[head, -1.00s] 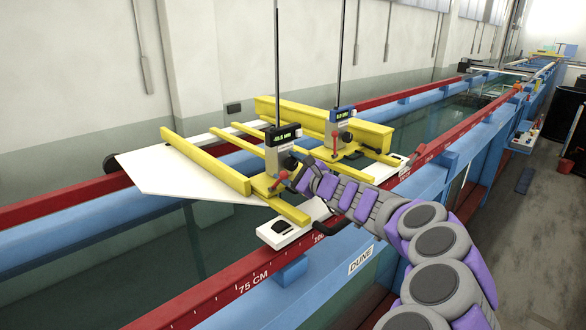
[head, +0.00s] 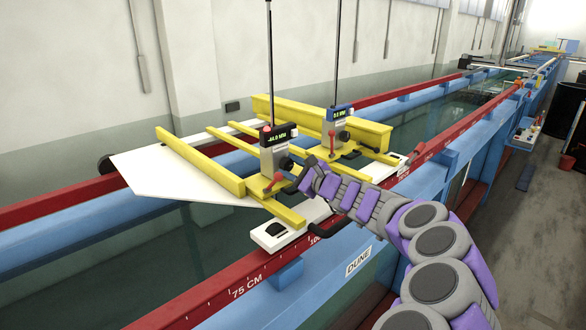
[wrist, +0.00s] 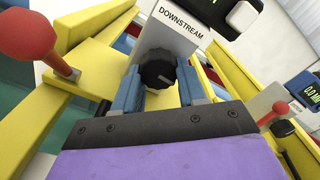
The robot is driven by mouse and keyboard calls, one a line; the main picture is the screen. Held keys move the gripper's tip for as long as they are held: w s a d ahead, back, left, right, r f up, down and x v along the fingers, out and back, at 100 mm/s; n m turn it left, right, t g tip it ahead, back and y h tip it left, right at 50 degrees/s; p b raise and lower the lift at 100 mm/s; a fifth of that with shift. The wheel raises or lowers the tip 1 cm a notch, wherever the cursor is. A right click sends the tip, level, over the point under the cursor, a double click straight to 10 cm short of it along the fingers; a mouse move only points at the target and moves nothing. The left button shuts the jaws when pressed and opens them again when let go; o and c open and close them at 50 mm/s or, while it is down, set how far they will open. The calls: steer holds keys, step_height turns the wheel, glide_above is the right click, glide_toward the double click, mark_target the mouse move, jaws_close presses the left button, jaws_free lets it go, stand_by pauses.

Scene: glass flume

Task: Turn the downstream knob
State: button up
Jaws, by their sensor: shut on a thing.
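The downstream gauge (head: 276,152) is a grey block with a black display and a tall rod, on the yellow carriage. In the wrist view its face carries the label DOWNSTREAM (wrist: 181,25). Below the label is the black ribbed downstream knob (wrist: 158,74). It also shows in the head view (head: 287,163), partly beside my fingers. My gripper (wrist: 158,88) has its blue-grey fingers closed on either side of the knob. In the head view, my gripper (head: 295,180) reaches in from the right. The display appears to read about -44.0 MM, though small.
A red-tipped lever (wrist: 25,38) stands left of the knob. A second gauge (head: 338,125), reading 0.0 MM, stands to the right with its own red lever (head: 332,142). Yellow bars (head: 200,160) and red rails (head: 215,297) surround the carriage. The water channel lies beneath.

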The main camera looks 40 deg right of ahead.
steer(key=shift+a+r, duration=0.1)
steer(key=shift+r, duration=0.25)
steer(key=shift+m+p, duration=0.3)
steer(key=shift+p, duration=0.35)
steer(key=shift+f+m+p, duration=0.1)
steer(key=shift+m+p, duration=0.3)
steer(key=shift+p, duration=0.05)
steer(key=shift+f, duration=0.1)
steer(key=o, duration=1.1)
steer(key=shift+s, duration=0.15)
steer(key=shift+c, duration=0.2)
steer(key=shift+f, duration=0.1)
